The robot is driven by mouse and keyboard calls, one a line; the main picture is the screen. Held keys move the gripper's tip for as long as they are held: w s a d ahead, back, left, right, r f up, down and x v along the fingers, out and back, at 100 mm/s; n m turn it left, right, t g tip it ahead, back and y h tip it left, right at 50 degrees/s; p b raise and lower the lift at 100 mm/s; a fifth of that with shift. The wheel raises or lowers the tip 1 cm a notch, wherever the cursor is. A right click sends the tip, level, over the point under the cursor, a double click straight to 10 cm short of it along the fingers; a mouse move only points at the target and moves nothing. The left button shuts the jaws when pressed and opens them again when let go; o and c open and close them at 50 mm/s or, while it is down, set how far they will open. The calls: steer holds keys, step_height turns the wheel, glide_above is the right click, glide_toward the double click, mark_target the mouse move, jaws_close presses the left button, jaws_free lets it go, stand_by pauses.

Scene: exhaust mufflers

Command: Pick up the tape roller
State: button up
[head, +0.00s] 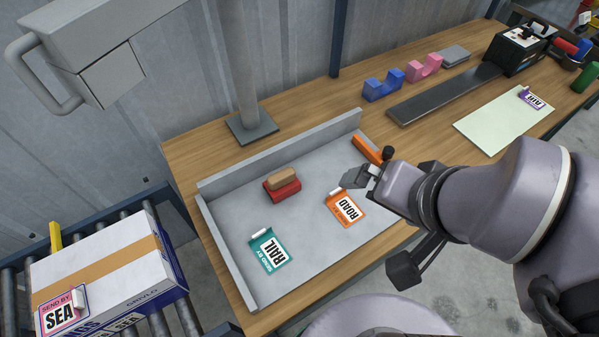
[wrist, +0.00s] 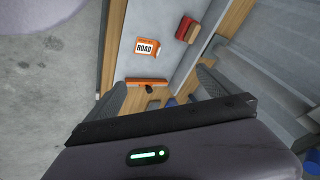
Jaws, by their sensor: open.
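An orange bar-shaped tool (head: 367,149), which I take for the tape roller, lies on the right part of the grey tray, near its back wall. In the wrist view the orange bar (wrist: 146,82) shows between my two fingers, beyond them, with a small dark part beside it. My gripper (head: 350,181) is open and empty, above the tray just in front of the orange tool. In the wrist view my gripper (wrist: 161,80) has its grey fingers spread wide. My arm comes close to the tool's right end in the head view.
The grey tray (head: 225,255) also holds an orange ROAD tag (head: 345,208), a teal RAIL tag (head: 269,252) and a red block with a tan top (head: 283,187). Blue (head: 383,86) and pink (head: 424,67) holders stand behind. A column (head: 240,60) rises behind the tray.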

steer(key=w+r, duration=0.1)
steer(key=w, duration=0.2)
steer(key=n+g+h+p, duration=0.2)
steer(key=n+g+p, duration=0.45)
steer(key=n, duration=0.55)
glide_above(279, 175)
step_height(279, 175, down, 13)
steer(key=shift+t, duration=0.35)
step_height(279, 175, down, 13)
steer(key=b, duration=0.3)
steer(key=shift+r+b, duration=0.2)
steer(key=shift+b, duration=0.15)
steer(key=f+b, duration=0.1)
steer(key=f, duration=0.2)
steer(key=f+b, duration=0.1)
steer(key=f, duration=0.1)
steer(key=shift+w+d+f, duration=0.2)
steer(key=shift+f, duration=0.2)
steer(key=shift+r, duration=0.15)
steer(key=c, duration=1.6)
steer(key=shift+o, duration=0.2)
steer(key=shift+r, duration=0.15)
